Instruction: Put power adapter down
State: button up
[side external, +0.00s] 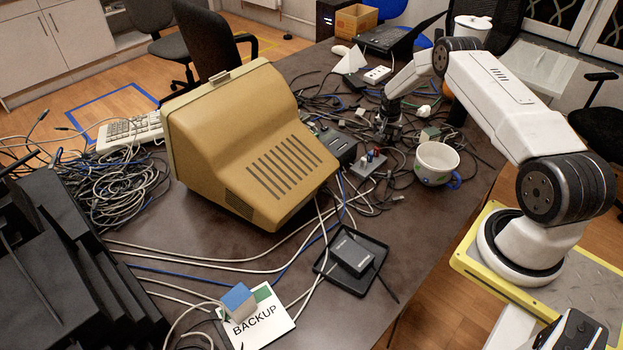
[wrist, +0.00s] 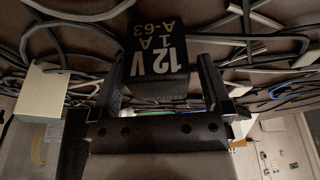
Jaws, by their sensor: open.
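The power adapter (wrist: 158,52), a black block with pale "12V 1A A-63" lettering, sits among cables just ahead of my gripper (wrist: 160,82) in the wrist view. My gripper's two black fingers are open, one on each side of the adapter's near end. I cannot tell whether either finger touches it. In the side view my gripper (side external: 387,128) is low over the cable tangle at the back of the desk, and the adapter cannot be made out there. Another black box (side external: 351,254) lies on a dark tray (side external: 330,268) near the front.
A white mug (side external: 436,163) and a small grey switch box (side external: 368,163) stand near my gripper. A pale box (wrist: 40,92) is left of it in the wrist view. A beige monitor (side external: 240,140) fills the middle. A blue-and-white block (side external: 238,300) sits on the BACKUP card (side external: 262,322).

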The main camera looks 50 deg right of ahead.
aim_at(386, 133)
jog(key=v, duration=1.1)
jog(key=shift+a+r, duration=0.1)
jog(key=shift+r, duration=0.25)
dwell(0.4)
jog(key=s+a+r+n, duration=0.1)
jog(key=a+r+n, duration=0.15)
jog(key=a, duration=0.45)
jog(key=s+a+r+n+t+y, duration=0.1)
jog(key=a+r+n, duration=0.1)
jog(key=a+r, duration=0.35)
jog(key=s+a+r+n, duration=0.1)
jog(key=a+r+n, duration=0.1)
jog(key=a, duration=0.7)
jog(key=s+a+r+n+y, duration=0.2)
jog(key=s+a+n, duration=0.5)
jog(key=s+a, duration=0.8)
jog(key=shift+r, duration=0.6)
